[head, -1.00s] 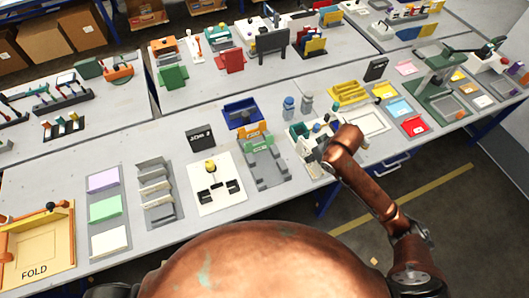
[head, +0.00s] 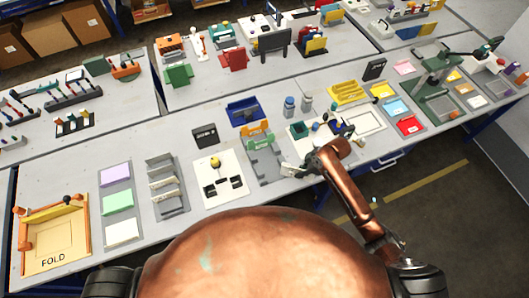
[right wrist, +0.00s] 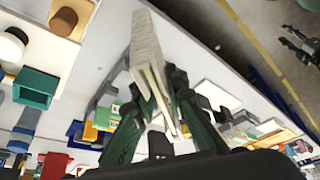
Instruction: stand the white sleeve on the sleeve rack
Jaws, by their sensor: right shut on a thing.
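My right gripper (head: 302,165) is at the front edge of the near table, just right of the grey-green stand. Its dark green fingers (right wrist: 155,85) are shut on the white sleeve (right wrist: 148,45), a thin whitish slab with layered edges that sticks out past the fingertips. In the head view the sleeve (head: 292,169) shows only as a small pale piece. A grey rack (head: 168,200) with several upright dividers, which looks like the sleeve rack, stands well to the left and apart from the gripper. My left gripper is not in view.
Left of the rack is a grey board with lilac, green and white pads (head: 122,231), then the orange FOLD tray (head: 55,240). Between rack and gripper are a white board with black parts (head: 221,180) and the grey-green stand (head: 262,160).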

